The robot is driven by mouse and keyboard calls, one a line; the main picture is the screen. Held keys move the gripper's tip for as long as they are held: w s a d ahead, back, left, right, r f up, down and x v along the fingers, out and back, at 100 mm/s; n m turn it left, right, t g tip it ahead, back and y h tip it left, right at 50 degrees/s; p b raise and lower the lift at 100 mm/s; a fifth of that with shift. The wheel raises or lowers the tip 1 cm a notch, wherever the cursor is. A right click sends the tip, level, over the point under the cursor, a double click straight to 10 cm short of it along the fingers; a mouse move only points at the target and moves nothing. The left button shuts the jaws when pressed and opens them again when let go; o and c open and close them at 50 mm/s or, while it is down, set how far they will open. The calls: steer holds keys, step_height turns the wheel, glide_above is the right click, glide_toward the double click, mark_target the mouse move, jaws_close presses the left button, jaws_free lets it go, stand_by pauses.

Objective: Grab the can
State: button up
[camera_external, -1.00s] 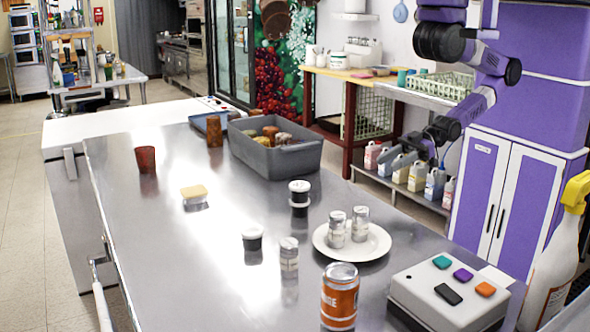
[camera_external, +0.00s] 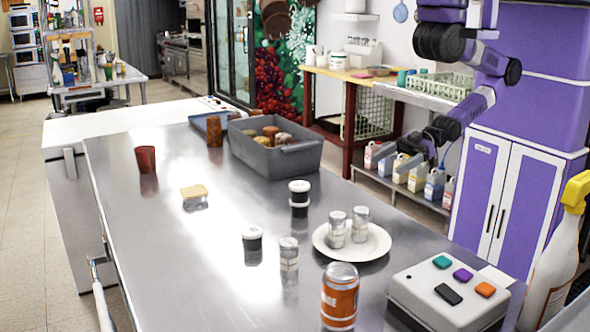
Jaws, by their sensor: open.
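An orange can (camera_external: 339,297) with a silver top stands upright on the steel counter (camera_external: 195,265), near the front edge of the picture. My gripper (camera_external: 393,160) hangs from the purple arm at the right, beyond the counter's far side, open and empty. It is well apart from the can, up and to the right of it in the picture.
A white plate (camera_external: 374,249) with two small shakers is behind the can. A grey button box (camera_external: 449,293) and a spray bottle (camera_external: 556,255) are to its right. Another shaker (camera_external: 289,254), black-and-white jars (camera_external: 252,240) and a grey bin (camera_external: 276,158) also stand on the counter.

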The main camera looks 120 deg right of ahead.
mark_target(329, 302)
steer(key=w+a+r+n+y+p, duration=0.1)
steer(key=w+a+r+n+y, duration=0.25)
steer(key=w+a, duration=1.4)
steer(key=w+a+r+n+y+p, duration=0.2)
steer(key=w+a+r+n+y, duration=0.15)
steer(key=w+a, duration=1.35)
steer(key=shift+w+a+f+m+g+h+p, duration=0.15)
steer(key=shift+w+f+m+g+h, duration=0.25)
steer(key=shift+w+f, duration=1.25)
steer(key=shift+w+f+m+g+h+p, duration=0.3)
steer(key=shift+w+f+m, duration=0.25)
steer(key=shift+w+f, duration=1.1)
steer(key=shift+w+a+f+m+g+h+p, duration=0.15)
steer(key=shift+w+f+m+g+h, duration=0.3)
steer(key=shift+w+f, duration=1.2)
steer(key=shift+s+d+f, duration=0.1)
